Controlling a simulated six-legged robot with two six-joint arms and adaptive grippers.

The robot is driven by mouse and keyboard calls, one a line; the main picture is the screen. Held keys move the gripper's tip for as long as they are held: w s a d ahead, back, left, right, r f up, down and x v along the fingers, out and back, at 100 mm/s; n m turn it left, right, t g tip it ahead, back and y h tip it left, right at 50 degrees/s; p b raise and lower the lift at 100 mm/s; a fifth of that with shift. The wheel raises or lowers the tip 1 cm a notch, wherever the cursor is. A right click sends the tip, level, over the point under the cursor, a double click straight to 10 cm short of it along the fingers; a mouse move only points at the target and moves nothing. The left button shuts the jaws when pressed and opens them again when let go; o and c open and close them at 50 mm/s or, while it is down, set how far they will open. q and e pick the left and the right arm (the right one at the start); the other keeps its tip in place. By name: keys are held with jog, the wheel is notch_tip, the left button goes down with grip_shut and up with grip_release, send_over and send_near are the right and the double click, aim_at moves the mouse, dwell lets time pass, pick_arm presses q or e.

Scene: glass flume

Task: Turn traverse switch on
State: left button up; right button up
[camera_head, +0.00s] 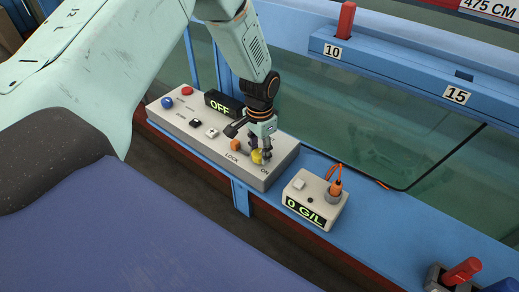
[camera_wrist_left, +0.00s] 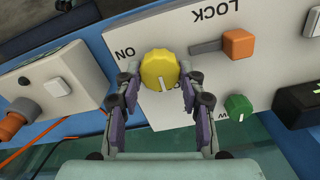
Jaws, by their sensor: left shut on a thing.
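The yellow switch knob (camera_head: 257,156) is on the right end of the grey control panel (camera_head: 280,160), near the ON label. In the left wrist view the yellow knob (camera_wrist_left: 160,65) sits between both fingers of my left gripper (camera_wrist_left: 159,78), which is shut on its sides. A short white line on the knob points down in that view, away from the ON print. In the head view my left gripper (camera_head: 262,146) comes down onto the knob from above. A black display (camera_head: 222,106) on the panel reads OFF. My right gripper is not in view.
An orange lever (camera_wrist_left: 238,44) marked LOCK and a green knob (camera_wrist_left: 238,107) are close beside the gripper. A small box (camera_head: 316,202) reading 0 G/L, with an orange cable, stands right of the panel. Glass flume walls rise behind. Red and blue buttons are at the panel's left.

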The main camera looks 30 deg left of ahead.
pick_arm(q)
jog(key=shift+s, duration=0.1)
jog(key=shift+c, duration=0.6)
jog(key=shift+m, duration=0.5)
jog(key=m+b, duration=0.1)
jog(key=m, duration=0.2)
jog(key=m+b, duration=0.1)
jog(key=m, duration=0.8)
jog(key=shift+m+b, duration=0.3)
jog(key=shift+m, duration=0.1)
jog(key=shift+m+b, duration=0.3)
jog(key=shift+m, duration=1.7)
jog(key=shift+r+m, duration=0.1)
jog(key=shift+m, duration=0.2)
jog(key=o, duration=1.2)
jog(key=shift+a, duration=0.1)
